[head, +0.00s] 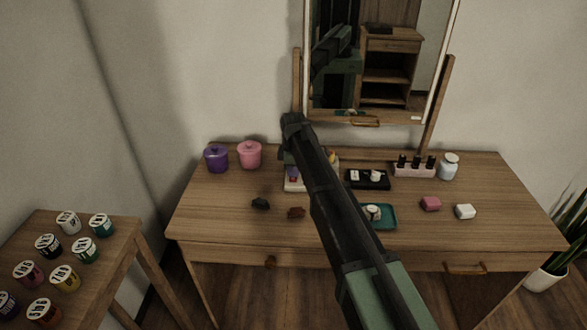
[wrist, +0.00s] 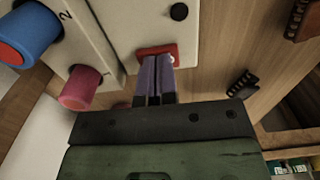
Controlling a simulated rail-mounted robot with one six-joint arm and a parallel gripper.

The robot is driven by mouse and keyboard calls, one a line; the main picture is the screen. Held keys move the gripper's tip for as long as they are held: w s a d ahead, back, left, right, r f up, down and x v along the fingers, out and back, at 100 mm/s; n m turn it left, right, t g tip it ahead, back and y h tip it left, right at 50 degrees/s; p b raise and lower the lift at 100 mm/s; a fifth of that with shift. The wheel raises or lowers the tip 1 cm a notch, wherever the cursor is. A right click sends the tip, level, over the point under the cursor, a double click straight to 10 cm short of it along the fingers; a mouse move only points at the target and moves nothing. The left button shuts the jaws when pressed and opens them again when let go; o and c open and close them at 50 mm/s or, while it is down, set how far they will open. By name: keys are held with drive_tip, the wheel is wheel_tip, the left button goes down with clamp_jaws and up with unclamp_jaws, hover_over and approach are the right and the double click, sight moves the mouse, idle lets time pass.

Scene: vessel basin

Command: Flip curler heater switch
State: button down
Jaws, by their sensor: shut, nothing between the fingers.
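The curler heater (wrist: 118,22) is a cream box that fills the upper left of the wrist view; a blue-and-red curler (wrist: 28,35) and a pink curler (wrist: 80,88) stand on it. Its red switch (wrist: 157,50) sits near one edge, partly hidden by my fingertips. My gripper (wrist: 156,62) is shut and empty, with its tips over or against the switch; I cannot tell whether they touch. Which way the switch is tipped is not clear. In the head view part of the heater (head: 293,186) shows on the dressing table, mostly hidden by my arm.
A dark claw clip (head: 260,204) and a brown one (head: 296,212) lie in front of the heater. Purple (head: 216,159) and pink (head: 250,155) jars stand to its left. A black tray (head: 368,179) and teal tray (head: 385,218) lie to the right. A mirror (head: 375,65) rises behind.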

sight(293, 180)
wheel_tip(293, 180, up, 14)
drive_tip(key=s+p, duration=0.2)
drive_tip(key=p, duration=1.2)
drive_tip(key=s+d+m, duration=0.9)
drive_tip(key=s+d, duration=0.2)
drive_tip(key=s, duration=0.3)
drive_tip(key=s+d+m, duration=0.9)
drive_tip(key=s+d, duration=0.2)
drive_tip(key=s, duration=0.4)
